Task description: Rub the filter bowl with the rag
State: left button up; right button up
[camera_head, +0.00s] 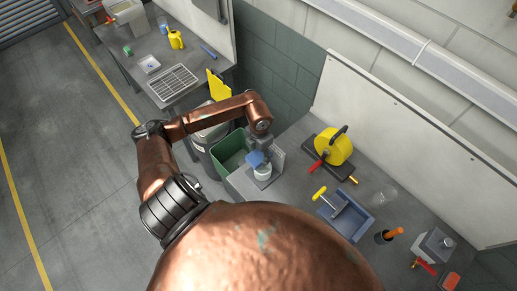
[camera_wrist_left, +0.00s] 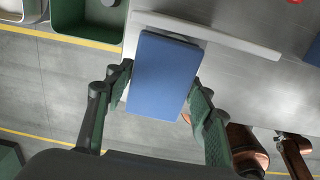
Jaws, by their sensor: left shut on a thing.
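My left gripper (camera_head: 260,150) is shut on a blue rag (camera_head: 255,158). In the left wrist view the rag (camera_wrist_left: 163,75) is a flat blue block between the fingers of the left gripper (camera_wrist_left: 155,105). In the head view a pale round vessel (camera_head: 262,173), which looks like the filter bowl, stands on a grey stand just below the rag. I cannot tell whether the rag touches it. In the wrist view the rag hides most of what lies behind it. My right gripper is not in view.
A green bin (camera_head: 230,150) stands left of the stand. To the right on the bench are a yellow round tool (camera_head: 334,147), a blue tray (camera_head: 345,217), a clear vessel (camera_head: 383,196) and an orange-handled tool (camera_head: 390,234). A wall panel (camera_head: 410,135) rises behind.

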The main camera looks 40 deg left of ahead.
pick_arm(q)
jog(key=shift+r+p, duration=0.75)
jog(key=shift+r, duration=1)
